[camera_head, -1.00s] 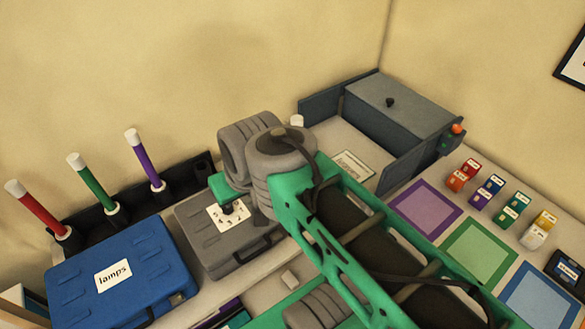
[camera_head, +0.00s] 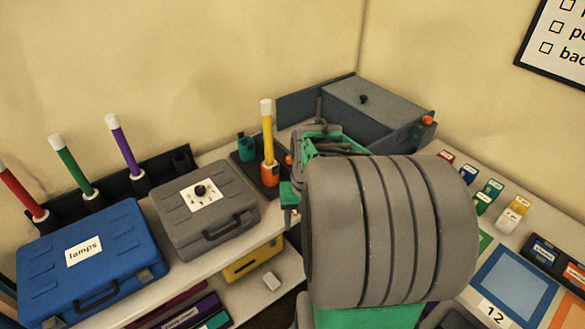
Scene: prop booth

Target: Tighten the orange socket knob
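An orange socket (camera_head: 269,176) stands on a dark base (camera_head: 246,163) behind the grey case, with an upright yellow tube (camera_head: 267,128) in it. A small orange knob (camera_head: 289,160) shows at the socket's right side, partly hidden by my arm. My gripper (camera_head: 290,204) shows only as green and dark parts at the arm's left edge, in front and to the right of the socket in the picture. My large grey arm link hides most of it. I cannot see whether its fingers are apart or touch the knob.
A grey case (camera_head: 205,212) with a dial and a blue case (camera_head: 91,262) stand left on the bench. Red, green and purple tubes stand in a dark rack (camera_head: 180,157). A teal bottle-like object (camera_head: 247,147) is beside the socket. A grey box (camera_head: 378,112) stands behind.

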